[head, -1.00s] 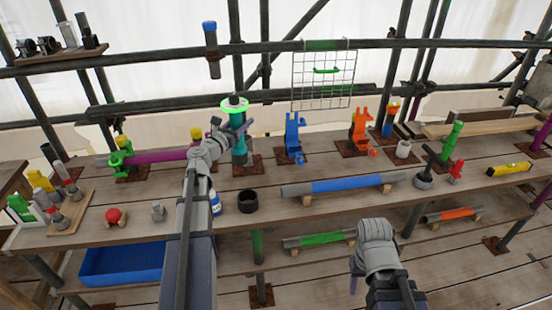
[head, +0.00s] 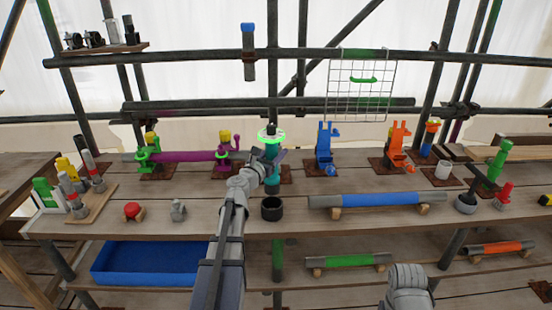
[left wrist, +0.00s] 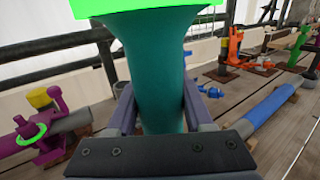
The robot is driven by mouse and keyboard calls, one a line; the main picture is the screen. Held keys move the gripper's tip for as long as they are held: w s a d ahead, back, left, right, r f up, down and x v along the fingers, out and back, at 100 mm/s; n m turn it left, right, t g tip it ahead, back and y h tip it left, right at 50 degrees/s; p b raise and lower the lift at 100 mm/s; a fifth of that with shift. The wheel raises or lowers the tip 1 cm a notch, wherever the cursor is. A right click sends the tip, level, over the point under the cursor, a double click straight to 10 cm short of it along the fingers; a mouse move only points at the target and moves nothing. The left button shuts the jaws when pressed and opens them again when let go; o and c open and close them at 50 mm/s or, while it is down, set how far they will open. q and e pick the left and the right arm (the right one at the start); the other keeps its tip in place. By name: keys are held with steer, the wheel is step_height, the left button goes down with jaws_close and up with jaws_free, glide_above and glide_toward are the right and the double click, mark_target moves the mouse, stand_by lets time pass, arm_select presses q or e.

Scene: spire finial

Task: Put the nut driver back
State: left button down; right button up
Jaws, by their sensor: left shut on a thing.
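No thing in view is clearly marked as the nut driver.
A black cup (head: 271,208) stands just in front of the teal piece. Blue (head: 326,145) and orange (head: 398,147) clamps stand to the right, a purple bar (head: 190,155) to the left. A blue-striped tube (head: 375,199) lies on the bench. A blue tray (head: 150,264) sits below.

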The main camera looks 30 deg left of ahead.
mark_target(268, 191)
arm_select(q)
steer(key=shift+f, duration=0.1)
stand_by(0.4)
steer(key=shift+f+b, duration=5.7)
steer(key=shift+b, duration=0.1)
jaws_free()
steer(key=shift+f+b, duration=0.6)
steer(key=shift+b, duration=0.05)
steer(key=shift+s, duration=0.1)
steer(key=shift+s, duration=4.45)
